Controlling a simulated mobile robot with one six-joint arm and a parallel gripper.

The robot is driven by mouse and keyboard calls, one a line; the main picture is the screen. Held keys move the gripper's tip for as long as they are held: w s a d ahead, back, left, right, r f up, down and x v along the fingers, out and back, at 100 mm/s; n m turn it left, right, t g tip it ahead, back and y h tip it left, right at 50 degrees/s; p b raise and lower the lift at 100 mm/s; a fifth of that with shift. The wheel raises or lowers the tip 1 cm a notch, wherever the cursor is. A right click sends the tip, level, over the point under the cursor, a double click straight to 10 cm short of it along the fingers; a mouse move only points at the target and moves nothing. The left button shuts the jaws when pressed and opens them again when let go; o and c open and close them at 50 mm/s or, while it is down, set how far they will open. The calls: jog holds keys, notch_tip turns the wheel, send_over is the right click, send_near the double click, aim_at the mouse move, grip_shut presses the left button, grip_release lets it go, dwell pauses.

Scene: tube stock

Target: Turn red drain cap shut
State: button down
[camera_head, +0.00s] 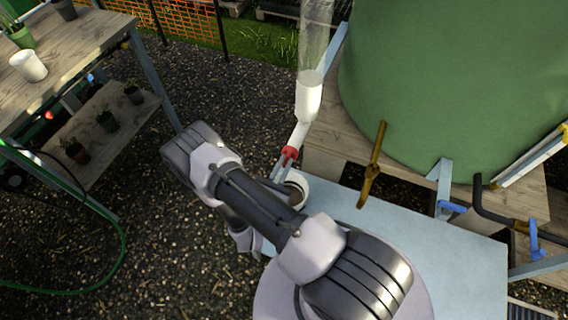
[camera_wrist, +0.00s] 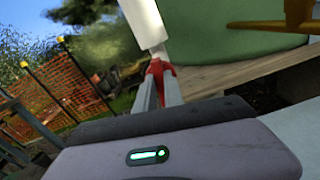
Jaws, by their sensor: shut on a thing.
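The red drain cap (camera_head: 289,153) sits at the lower end of a white angled pipe, below a clear tube (camera_head: 315,45) with a white lower section (camera_head: 308,98). In the wrist view the red cap (camera_wrist: 157,70) shows between my two grey fingers, under the white pipe (camera_wrist: 143,22). My gripper (camera_head: 283,162) is shut on the red cap, with a finger on either side of it. Part of the cap is hidden by the fingers, and its turn angle cannot be told.
A large green tank (camera_head: 460,80) and a brass tap (camera_head: 373,165) are to the right. A wooden bench (camera_head: 75,60) with pots stands left. Gravel lies between.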

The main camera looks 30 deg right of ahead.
jog(key=m, duration=0.4)
jog(key=shift+s+d+f, duration=0.1)
jog(key=shift+s, duration=0.05)
jog(key=shift+s+d+f+m+p, duration=0.1)
jog(key=shift+m+p, duration=0.2)
jog(key=shift+m, duration=1.65)
jog(key=shift+a+f+m+p, duration=0.15)
jog(key=shift+m+p, duration=0.15)
jog(key=shift+m, duration=1.7)
jog(key=shift+s+d+f+m+p, duration=0.15)
jog(key=shift+m+p, duration=0.15)
jog(key=shift+m, duration=1.65)
jog(key=shift+w, duration=0.1)
jog(key=c, duration=1.4)
grip_release()
jog(key=shift+r, duration=0.1)
jog(key=shift+c, duration=0.2)
